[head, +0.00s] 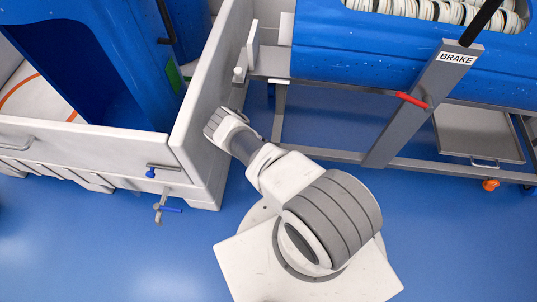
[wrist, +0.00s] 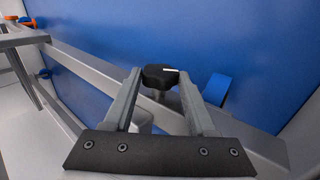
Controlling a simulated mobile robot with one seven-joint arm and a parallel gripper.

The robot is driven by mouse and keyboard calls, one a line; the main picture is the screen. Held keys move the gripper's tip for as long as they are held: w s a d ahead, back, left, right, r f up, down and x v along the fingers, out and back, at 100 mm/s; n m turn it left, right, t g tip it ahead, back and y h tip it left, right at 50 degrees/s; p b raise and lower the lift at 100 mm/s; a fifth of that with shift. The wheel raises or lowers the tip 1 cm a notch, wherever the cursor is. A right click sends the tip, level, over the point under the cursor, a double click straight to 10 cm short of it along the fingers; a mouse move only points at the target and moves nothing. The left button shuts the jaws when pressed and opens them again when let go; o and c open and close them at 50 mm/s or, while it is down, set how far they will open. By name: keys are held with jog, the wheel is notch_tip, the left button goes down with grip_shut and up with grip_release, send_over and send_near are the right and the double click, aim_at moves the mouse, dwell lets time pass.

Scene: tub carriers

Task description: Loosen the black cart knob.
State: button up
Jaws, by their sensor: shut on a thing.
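A black knob (wrist: 160,76) with a small white mark on top sits on a short stem on grey metal, in the middle of the wrist view. The two fingers of my gripper (wrist: 160,80) stand on its left and right sides, shut on it. In the head view my arm reaches toward the pale wall at upper left. The fingers and the black knob are hidden there.
In the head view a cart post labelled BRAKE (head: 457,57) carries a red handle (head: 411,100). Blue floor is open at lower left.

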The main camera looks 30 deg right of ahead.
jog(key=o, duration=1.4)
notch_tip(320, 180, up, 5)
jog(key=p, duration=0.3)
jog(key=shift+f, duration=0.1)
jog(key=s+d+r+p, duration=0.1)
jog(key=s+d+r, duration=0.1)
jog(key=s+d+r+p, duration=0.2)
jog(key=s+d, duration=0.1)
jog(key=s+d+r+p, duration=0.2)
jog(key=s+d, duration=0.1)
jog(key=shift+s+d+r, duration=0.1)
jog(key=shift+s, duration=0.1)
